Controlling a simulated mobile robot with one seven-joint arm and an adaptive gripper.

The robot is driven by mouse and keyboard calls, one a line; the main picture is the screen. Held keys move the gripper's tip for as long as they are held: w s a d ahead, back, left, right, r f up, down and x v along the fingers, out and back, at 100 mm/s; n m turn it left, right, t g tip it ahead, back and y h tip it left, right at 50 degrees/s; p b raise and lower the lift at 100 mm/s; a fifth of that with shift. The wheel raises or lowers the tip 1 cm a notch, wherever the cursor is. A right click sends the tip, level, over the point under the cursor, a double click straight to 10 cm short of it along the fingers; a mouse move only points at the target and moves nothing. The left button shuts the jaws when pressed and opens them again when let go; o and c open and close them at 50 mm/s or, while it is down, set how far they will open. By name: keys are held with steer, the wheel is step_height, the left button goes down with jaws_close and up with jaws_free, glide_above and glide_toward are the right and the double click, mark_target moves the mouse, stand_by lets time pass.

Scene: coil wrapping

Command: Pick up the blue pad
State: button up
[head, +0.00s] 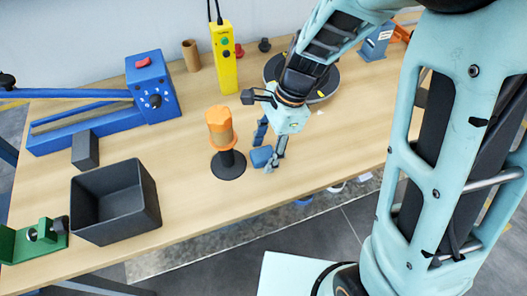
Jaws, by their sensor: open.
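The blue pad (261,156) is a small rounded blue block on the wooden table, just right of the black round base of the orange spool. My gripper (266,152) points down at it with its fingers apart. One finger is behind and to the left of the pad, the other at its right side. Part of the pad's right edge is hidden by the finger. I cannot tell whether the fingers touch it.
An orange spool (220,128) on a black stand is close on the left. A yellow control box (224,60), a dark turntable (328,84), a black bin (115,202), a blue machine (153,88) and a green fixture (33,241) stand around. The table (190,190) is clear in front.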

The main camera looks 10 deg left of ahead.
mark_target(260, 154)
steer(key=c, duration=1)
steer(key=shift+c, duration=0.2)
steer(key=shift+r+p, duration=0.75)
step_height(260, 154, up, 2)
steer(key=shift+p, duration=0.9)
steer(key=s+d+r+p, duration=0.3)
steer(key=d+r+p, duration=0.5)
steer(key=d, duration=0.5)
steer(key=shift+v, duration=0.8)
steer(key=shift+s+d, duration=0.15)
steer(key=shift+s, duration=0.05)
